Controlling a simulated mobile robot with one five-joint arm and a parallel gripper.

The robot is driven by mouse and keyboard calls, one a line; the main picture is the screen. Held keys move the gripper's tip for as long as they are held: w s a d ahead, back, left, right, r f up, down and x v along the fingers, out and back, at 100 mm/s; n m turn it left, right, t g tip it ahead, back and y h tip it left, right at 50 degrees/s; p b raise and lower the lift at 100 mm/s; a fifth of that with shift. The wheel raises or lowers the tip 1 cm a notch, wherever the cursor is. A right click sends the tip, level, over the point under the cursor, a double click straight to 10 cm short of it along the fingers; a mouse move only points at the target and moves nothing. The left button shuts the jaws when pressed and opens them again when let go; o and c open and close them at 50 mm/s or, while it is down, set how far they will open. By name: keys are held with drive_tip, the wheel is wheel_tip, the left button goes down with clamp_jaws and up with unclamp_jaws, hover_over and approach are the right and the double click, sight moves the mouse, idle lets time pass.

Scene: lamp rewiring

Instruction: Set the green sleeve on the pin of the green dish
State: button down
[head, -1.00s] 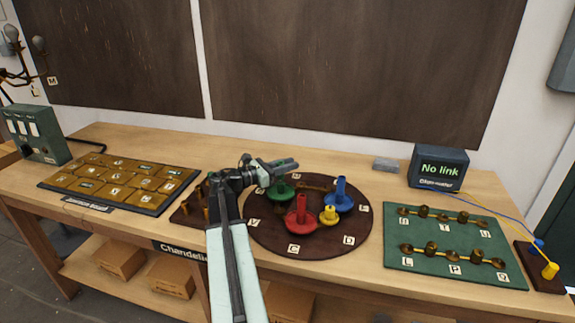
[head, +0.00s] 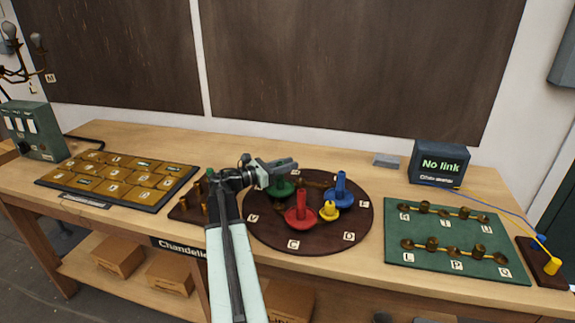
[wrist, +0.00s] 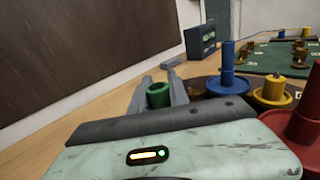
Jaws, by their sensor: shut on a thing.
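My gripper (head: 284,165) is over the back left of the round dark-red board, right above the green dish (head: 281,190). In the wrist view, my gripper (wrist: 158,92) is shut on the green sleeve (wrist: 158,95), a hollow tube with its open top showing between the fingers. The green dish is partly covered by my gripper in the head view, and its pin cannot be made out. I cannot tell whether the sleeve's lower end is clear of the pin or around it.
Close by on the round board (head: 262,232) stand the red dish (head: 301,218), yellow dish (head: 330,212) and blue dish (head: 342,197), each with an upright sleeve. A rack with brass posts (head: 188,208) is left of my arm. The green panel (head: 440,268) lies right.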

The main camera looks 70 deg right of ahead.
drive_tip(key=shift+f, duration=0.15)
drive_tip(key=c, duration=1.2)
unclamp_jaws()
drive_tip(key=shift+o, duration=0.2)
drive_tip(key=v, duration=0.8)
